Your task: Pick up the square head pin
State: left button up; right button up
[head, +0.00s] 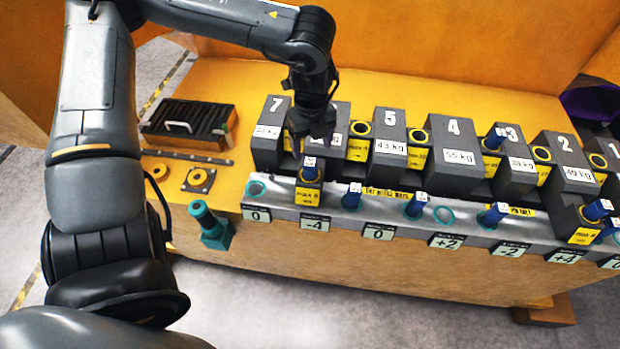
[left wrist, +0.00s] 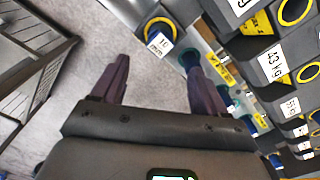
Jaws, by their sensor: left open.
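Several blue pins with pale, square-looking labelled heads stand along the front rail; I cannot tell for sure which one the task names. One blue pin (head: 310,166) stands in the yellow-marked block at the -4 place. My left gripper (head: 311,150) is open and empty, pointing down just above and behind this pin, in front of casting 6. In the left wrist view its open fingers (left wrist: 160,88) show with grey floor between them. A pin head labelled 10 (left wrist: 160,40) in a yellow ring lies beyond the fingertips. My right gripper is not in view.
Numbered grey castings, such as casting 5 (head: 387,145), stand in a row behind the grey rail (head: 340,222). A dark slotted tray (head: 187,124) sits at the left of the yellow bench. A teal fitting (head: 211,226) is at the bench's front left edge.

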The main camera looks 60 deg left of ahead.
aim_at(310, 162)
pick_arm(q)
notch_tip(310, 162, down, 3)
jog(key=shift+f, duration=0.2)
jog(key=shift+s+a+f+p, duration=0.1)
jog(key=shift+f+p, duration=0.15)
jog(key=shift+f, duration=0.35)
jog(key=shift+w+a+f+p, duration=0.1)
jog(key=shift+a+f+p, duration=0.1)
jog(key=shift+f, duration=0.45)
jog(key=shift+s+a+f+p, duration=0.1)
jog(key=shift+f+p, duration=0.15)
jog(key=shift+f, duration=0.35)
jog(key=shift+d+f, duration=0.1)
jog(key=shift+f, duration=0.65)
jog(key=c, duration=0.5)
grip_shut()
